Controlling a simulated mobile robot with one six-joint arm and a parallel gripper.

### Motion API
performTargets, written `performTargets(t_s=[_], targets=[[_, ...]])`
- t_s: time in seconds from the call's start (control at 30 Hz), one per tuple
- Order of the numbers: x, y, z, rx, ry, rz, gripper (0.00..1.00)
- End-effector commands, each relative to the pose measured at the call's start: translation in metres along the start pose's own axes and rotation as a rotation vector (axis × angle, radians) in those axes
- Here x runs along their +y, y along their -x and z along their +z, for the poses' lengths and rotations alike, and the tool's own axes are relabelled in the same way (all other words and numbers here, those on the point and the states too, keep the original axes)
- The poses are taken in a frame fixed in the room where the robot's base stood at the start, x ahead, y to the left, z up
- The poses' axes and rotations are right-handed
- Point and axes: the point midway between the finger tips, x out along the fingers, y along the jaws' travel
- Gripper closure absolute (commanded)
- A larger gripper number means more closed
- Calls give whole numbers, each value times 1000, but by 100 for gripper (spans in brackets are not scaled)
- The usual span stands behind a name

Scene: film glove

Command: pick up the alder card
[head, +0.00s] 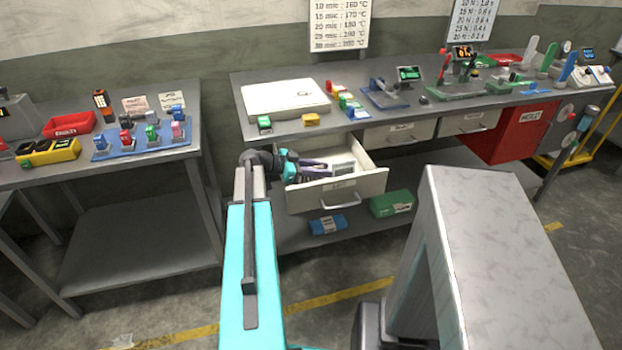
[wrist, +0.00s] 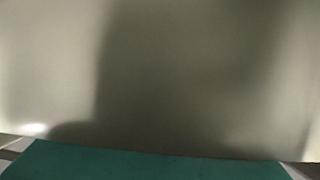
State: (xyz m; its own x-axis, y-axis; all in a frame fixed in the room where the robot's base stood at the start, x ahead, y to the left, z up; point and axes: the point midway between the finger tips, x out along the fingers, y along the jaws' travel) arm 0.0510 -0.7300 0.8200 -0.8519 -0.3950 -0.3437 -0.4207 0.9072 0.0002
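I cannot make out which thing is the alder card; no label naming it is readable. My gripper (head: 312,166) reaches into the open drawer (head: 363,188) under the right-hand bench. It is small and dark there, and its finger gap is not clear. A pale grey item (head: 343,167) lies in the drawer beside it. In the wrist view a flat dark teal surface (wrist: 140,163) fills the bottom edge, in front of a blurred grey surface. I cannot tell whether it is a card or touches my fingers.
A white case (head: 285,98) and small coloured blocks stand on the bench (head: 245,78) above the drawer. A green box (head: 391,203) and a blue box (head: 327,225) are on the shelf below. A blue tray (head: 150,146) with several coloured items is on the left bench.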

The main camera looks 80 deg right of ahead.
Motion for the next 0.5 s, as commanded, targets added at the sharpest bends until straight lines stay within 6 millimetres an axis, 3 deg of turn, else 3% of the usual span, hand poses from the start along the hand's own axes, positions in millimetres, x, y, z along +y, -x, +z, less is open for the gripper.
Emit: performTargets(t_s=[0.5], targets=[[-1,0,0,0,0,-1,74]])
